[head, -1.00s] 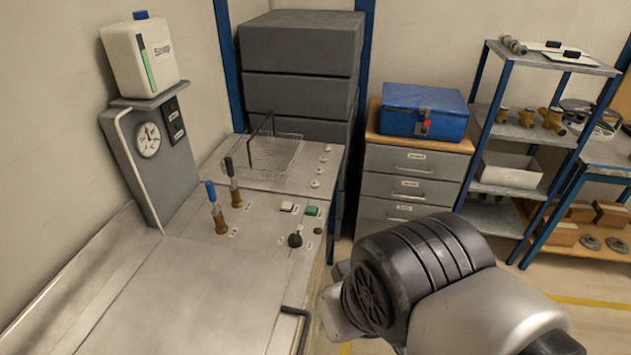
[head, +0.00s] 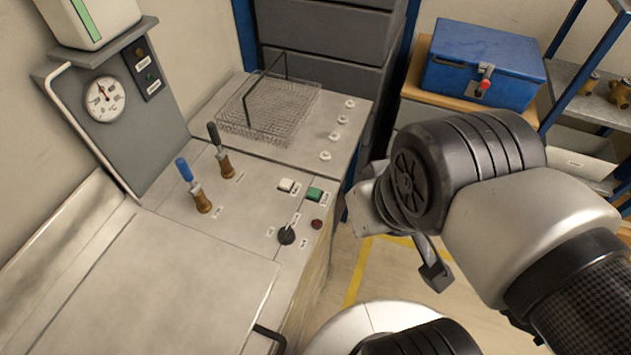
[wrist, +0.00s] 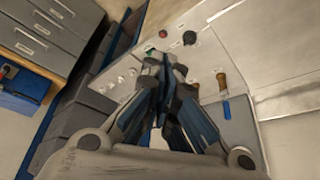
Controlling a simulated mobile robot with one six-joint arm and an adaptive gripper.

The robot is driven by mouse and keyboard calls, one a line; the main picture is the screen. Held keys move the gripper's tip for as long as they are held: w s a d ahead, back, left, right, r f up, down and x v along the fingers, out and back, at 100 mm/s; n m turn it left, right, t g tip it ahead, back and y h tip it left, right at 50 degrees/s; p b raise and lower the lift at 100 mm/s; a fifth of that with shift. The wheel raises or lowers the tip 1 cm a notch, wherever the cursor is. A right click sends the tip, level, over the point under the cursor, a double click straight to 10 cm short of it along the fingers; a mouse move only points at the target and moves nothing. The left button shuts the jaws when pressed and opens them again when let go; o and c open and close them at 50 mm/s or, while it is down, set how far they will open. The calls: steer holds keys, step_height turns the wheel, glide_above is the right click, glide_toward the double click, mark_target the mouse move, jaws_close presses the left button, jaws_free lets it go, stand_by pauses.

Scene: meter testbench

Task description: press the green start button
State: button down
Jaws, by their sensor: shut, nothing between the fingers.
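I cannot tell from the wrist view how far the tips are from the button. In the head view my arm hangs to the right of the panel, and the fingertips cannot be clearly made out.
A black knob (head: 287,236) sits below the buttons. Blue-handled (head: 194,186) and black-handled (head: 221,152) valves stand left of them. A wire basket (head: 268,110) and several white knobs lie behind. A gauge column (head: 105,100) stands at left; a blue box (head: 485,65) sits beyond.

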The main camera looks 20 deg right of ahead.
steer(key=w+d+n+t+h+p, duration=0.1)
steer(key=w+d+n+p, duration=0.15)
steer(key=w, duration=0.35)
steer(key=w+d+n+h+p, duration=0.1)
steer(key=w+d, duration=0.2)
steer(key=w, duration=0.3)
steer(key=n+t+y+p, duration=0.2)
steer(key=n+y+p, duration=0.5)
steer(key=n, duration=0.6)
glide_above(313, 194)
step_height(313, 194, down, 19)
step_height(313, 194, down, 9)
steer(key=b, duration=0.7)
steer(key=shift+r, duration=0.1)
steer(key=shift+b, duration=0.3)
